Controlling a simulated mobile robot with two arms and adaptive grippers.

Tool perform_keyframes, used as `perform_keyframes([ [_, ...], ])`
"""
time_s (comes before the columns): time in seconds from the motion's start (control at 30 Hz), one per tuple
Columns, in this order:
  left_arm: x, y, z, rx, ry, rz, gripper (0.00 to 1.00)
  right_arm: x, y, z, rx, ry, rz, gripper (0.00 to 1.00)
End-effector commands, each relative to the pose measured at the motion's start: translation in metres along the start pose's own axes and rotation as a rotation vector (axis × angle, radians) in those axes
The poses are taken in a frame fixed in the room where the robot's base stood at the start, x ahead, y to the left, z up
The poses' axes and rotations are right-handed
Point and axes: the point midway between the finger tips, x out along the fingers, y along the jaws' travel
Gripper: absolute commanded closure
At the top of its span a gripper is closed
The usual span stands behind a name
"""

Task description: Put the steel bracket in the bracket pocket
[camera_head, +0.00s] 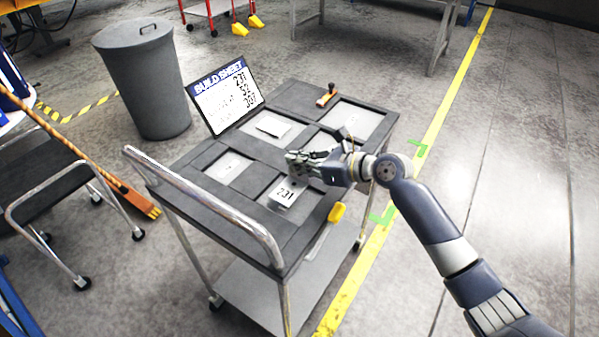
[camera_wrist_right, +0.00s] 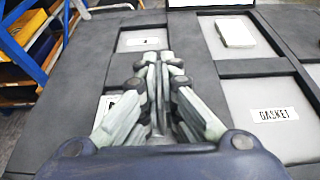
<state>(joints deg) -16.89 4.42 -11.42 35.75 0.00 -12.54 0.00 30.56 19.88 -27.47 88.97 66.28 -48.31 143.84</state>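My right gripper (camera_head: 293,160) is over the cart's pocketed top, just above the pocket that shows a "231" label (camera_head: 287,192). I cannot clearly pick out the steel bracket or read a bracket label. A pale flat block (camera_wrist_right: 235,32) lies in another pocket; it also shows in the head view (camera_head: 272,127). A pocket labelled "GASKET" (camera_wrist_right: 272,114) is to the right in the wrist view. My left gripper is not in view.
A build sheet board (camera_head: 225,95) stands at the cart's back left. A red-brown stamp-like tool (camera_head: 327,95) lies at the back corner. The metal cart handle (camera_head: 205,200) rises along the left side. A grey bin (camera_head: 147,80) and a broom (camera_head: 75,150) stand left.

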Motion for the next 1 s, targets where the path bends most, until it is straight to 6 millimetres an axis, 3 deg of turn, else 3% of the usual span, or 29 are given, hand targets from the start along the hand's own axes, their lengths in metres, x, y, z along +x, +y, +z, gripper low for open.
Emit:
perform_keyframes([
  [0.13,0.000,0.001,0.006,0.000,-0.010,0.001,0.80,0.003,-0.003,-0.005,0.001,-0.001,0.001,1.00],
  [0.33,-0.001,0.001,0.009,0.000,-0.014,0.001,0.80,0.013,-0.003,-0.030,0.003,0.000,0.000,1.00],
  [0.67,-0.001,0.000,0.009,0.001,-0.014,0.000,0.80,0.014,-0.003,-0.033,0.000,-0.002,0.000,1.00],
  [0.8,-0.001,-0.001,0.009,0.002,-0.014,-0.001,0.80,0.014,-0.002,-0.034,0.000,0.000,0.000,0.75],
  [1.0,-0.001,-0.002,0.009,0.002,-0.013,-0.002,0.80,0.014,-0.002,-0.034,0.000,0.000,0.000,0.75],
])
